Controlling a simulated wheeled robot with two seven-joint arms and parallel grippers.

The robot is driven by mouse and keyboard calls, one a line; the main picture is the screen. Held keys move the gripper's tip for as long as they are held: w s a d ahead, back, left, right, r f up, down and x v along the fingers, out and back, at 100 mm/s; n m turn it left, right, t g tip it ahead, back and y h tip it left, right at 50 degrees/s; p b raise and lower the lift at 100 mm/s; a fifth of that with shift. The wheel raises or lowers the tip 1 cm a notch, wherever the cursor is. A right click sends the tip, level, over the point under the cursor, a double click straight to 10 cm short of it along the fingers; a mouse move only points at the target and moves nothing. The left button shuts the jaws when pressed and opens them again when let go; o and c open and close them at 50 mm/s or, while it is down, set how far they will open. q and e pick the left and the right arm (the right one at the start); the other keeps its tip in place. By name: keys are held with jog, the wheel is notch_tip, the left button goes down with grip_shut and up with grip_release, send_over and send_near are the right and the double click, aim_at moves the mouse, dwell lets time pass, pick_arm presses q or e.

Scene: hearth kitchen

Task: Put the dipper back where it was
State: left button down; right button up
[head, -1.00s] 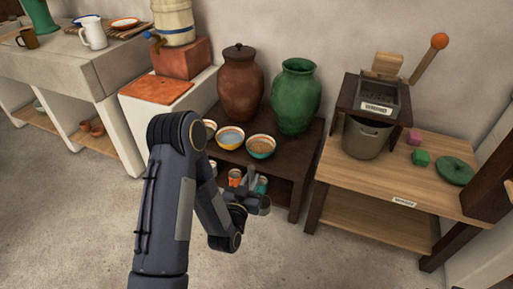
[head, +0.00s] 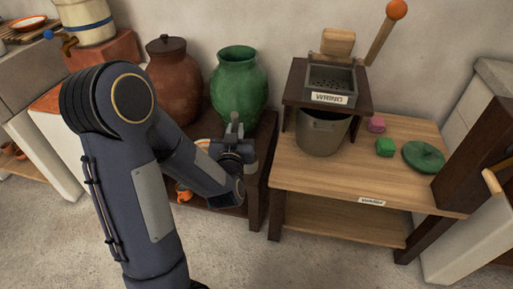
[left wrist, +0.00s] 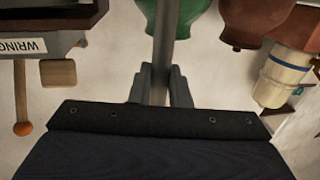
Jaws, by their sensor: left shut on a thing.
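My left gripper (head: 236,145) is in front of the green jar (head: 239,88), at the right end of the dark stand. It is shut on a slim grey bar, which looks like the handle of the dipper (head: 235,122). In the left wrist view the bar (left wrist: 169,35) runs up from between the fingers (left wrist: 166,88), past the green jar (left wrist: 192,12). The dipper's cup cannot be made out. A lidded brown jar (head: 173,80) stands left of the green one. My right gripper is not in view.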

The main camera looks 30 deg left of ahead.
pick_arm(q)
jog(key=w+a+f+b, duration=0.4)
jog(key=w+a+f, duration=0.1)
jog(key=w+f, duration=0.5)
notch_tip(320, 180, down, 2)
jog(key=shift+w+a+f, duration=0.1)
jog(key=shift+w+a, duration=0.1)
jog(key=shift+w, duration=0.2)
jog(key=shift+f, duration=0.1)
jog(key=shift+f+b, duration=0.1)
jog(key=shift+b, duration=0.2)
jog(key=c, duration=1.4)
grip_release()
jog(key=shift+o, duration=0.2)
